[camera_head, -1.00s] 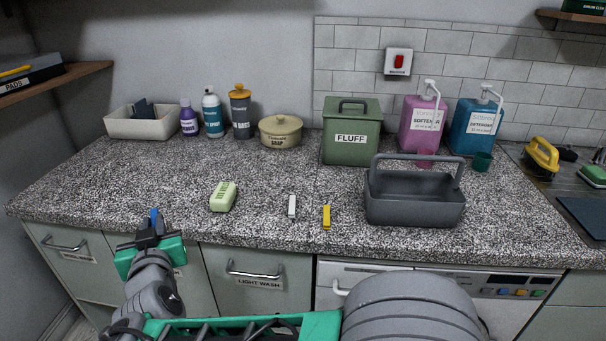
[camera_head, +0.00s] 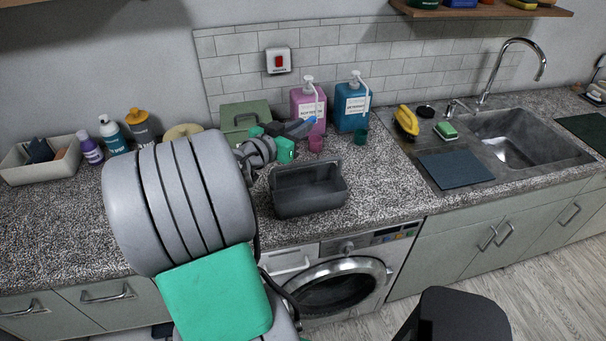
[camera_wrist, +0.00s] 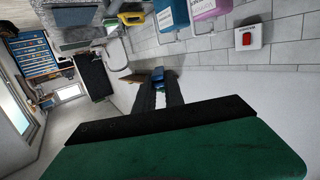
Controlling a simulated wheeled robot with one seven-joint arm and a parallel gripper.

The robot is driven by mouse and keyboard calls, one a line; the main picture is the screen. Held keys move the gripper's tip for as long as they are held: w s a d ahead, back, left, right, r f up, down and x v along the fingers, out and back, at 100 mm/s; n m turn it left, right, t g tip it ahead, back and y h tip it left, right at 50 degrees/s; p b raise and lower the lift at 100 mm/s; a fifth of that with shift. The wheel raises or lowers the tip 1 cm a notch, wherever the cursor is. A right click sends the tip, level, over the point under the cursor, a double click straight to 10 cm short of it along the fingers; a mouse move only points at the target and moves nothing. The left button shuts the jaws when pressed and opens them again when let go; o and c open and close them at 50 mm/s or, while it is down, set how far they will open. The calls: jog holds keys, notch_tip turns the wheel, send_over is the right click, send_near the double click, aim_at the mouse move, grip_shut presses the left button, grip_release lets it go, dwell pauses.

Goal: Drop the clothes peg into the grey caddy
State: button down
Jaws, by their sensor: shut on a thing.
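My gripper (camera_head: 300,129) is shut on a small blue clothes peg (camera_head: 311,122), held in the air in front of the bottles in the head view. In the wrist view the blue peg (camera_wrist: 158,74) shows between the dark fingertips (camera_wrist: 159,84). The grey caddy (camera_head: 310,205) stands on the speckled counter below my gripper in the head view. It is open at the top, and the part of its inside that I see looks empty. My gripper is above the caddy's far side in the picture; the exact height and depth are hard to tell.
A pink softener bottle (camera_head: 308,106) and a blue detergent bottle (camera_head: 351,106) stand behind the caddy. A green lidded box (camera_head: 240,115) is at back left. My arm hides much of the left counter. The sink (camera_head: 520,140) is at right.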

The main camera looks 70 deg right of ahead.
jog(key=shift+m+g, duration=0.3)
jog(key=shift+g, duration=0.1)
jog(key=f+b, duration=0.1)
jog(key=s+f+b, duration=0.1)
jog(key=f, duration=0.1)
jog(key=s+f+b, duration=0.1)
jog(key=f, duration=0.1)
jog(key=shift+d+f, duration=0.2)
jog(key=shift+d, duration=0.05)
jog(key=c, duration=1.3)
grip_release()
jog(key=shift+c, duration=0.2)
jog(key=shift+a, duration=0.1)
